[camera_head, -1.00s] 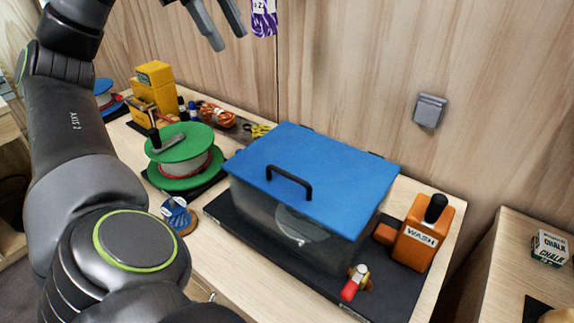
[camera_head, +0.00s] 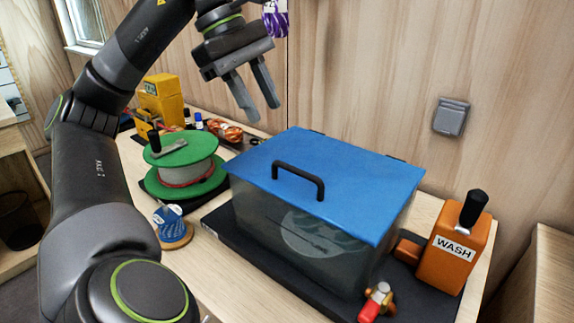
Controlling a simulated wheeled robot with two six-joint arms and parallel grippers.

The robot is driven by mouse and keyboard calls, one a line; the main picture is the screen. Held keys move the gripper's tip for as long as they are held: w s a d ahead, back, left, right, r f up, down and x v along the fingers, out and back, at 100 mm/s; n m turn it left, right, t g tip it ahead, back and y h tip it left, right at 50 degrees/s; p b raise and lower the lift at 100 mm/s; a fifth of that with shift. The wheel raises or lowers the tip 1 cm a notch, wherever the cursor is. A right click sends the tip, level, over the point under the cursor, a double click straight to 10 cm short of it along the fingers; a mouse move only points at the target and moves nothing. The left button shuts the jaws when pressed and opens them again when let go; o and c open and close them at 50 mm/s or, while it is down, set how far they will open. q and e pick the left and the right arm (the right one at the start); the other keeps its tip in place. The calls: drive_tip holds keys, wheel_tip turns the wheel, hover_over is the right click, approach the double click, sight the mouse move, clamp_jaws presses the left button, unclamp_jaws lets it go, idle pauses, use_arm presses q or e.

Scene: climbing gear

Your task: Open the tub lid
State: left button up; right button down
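The tub (camera_head: 290,240) is a clear grey box on a dark mat, with something round and pale inside. Its blue lid (camera_head: 350,190) lies flat on top, closed. A black handle (camera_head: 298,176) arches up near the lid's front left edge. My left gripper (camera_head: 263,112) is open and empty, fingers pointing down. It hangs above and behind the lid's back left corner in the picture, apart from the handle. My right gripper is not in view.
A green spool (camera_head: 185,163) and a blue-labelled small reel (camera_head: 172,228) stand left. A dark mat (camera_head: 230,235) lies under the tub.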

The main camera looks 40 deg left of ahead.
sight(293, 167)
use_arm(q)
drive_tip(key=b+x, duration=0.1)
drive_tip(key=x, duration=0.9)
drive_tip(key=shift+w+d+f, duration=0.1)
drive_tip(key=shift+d+f, duration=0.05)
drive_tip(key=shift+f, duration=0.1)
clamp_jaws()
